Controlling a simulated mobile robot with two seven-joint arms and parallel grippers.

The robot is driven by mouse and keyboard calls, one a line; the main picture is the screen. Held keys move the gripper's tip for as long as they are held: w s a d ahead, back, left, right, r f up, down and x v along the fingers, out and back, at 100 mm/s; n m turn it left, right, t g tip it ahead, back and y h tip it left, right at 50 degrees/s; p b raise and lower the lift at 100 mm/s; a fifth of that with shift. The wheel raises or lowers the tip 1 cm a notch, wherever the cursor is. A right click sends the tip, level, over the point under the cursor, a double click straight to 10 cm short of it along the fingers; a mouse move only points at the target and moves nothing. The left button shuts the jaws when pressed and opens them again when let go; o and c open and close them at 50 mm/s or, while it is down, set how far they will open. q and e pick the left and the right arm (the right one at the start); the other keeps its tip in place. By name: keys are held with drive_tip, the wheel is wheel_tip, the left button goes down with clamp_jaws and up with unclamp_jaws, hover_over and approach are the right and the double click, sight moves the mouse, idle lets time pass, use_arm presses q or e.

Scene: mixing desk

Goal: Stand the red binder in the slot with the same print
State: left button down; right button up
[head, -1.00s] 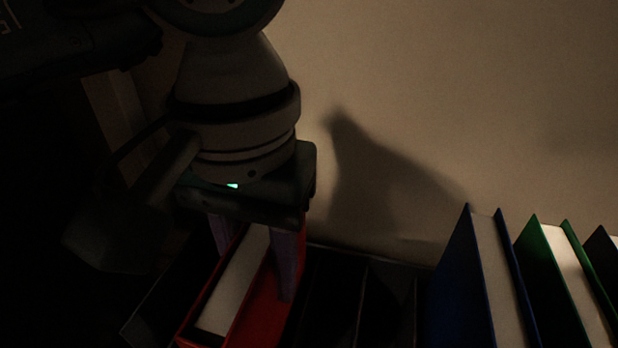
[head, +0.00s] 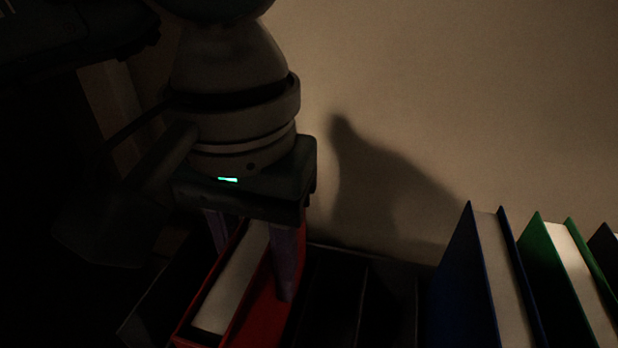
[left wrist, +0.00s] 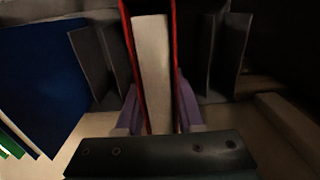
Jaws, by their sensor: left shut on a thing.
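The red binder (head: 262,318) stands upright with its white pages up, in the lower left of the head view. In the left wrist view the red binder (left wrist: 153,70) runs up the middle. My left gripper (head: 253,245) comes down from above and is shut on it, one finger on each side; the fingers also show in the left wrist view (left wrist: 155,120). The dark slotted rack (head: 335,295) lies around and right of the binder. The binder's bottom and any print on the binder or slots are hidden or too dark to read. My right gripper is not in view.
A blue binder (head: 462,285) and a green binder (head: 548,262) stand at the right, with a dark one (head: 604,245) at the edge. The slots between the red and blue binders look empty. A plain wall (head: 450,100) rises behind.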

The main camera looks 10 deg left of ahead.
use_arm(q)
drive_tip(key=shift+f+b, duration=0.3)
drive_tip(key=shift+b, duration=0.15)
idle(0.5)
drive_tip(key=shift+c, duration=2.2)
unclamp_jaws()
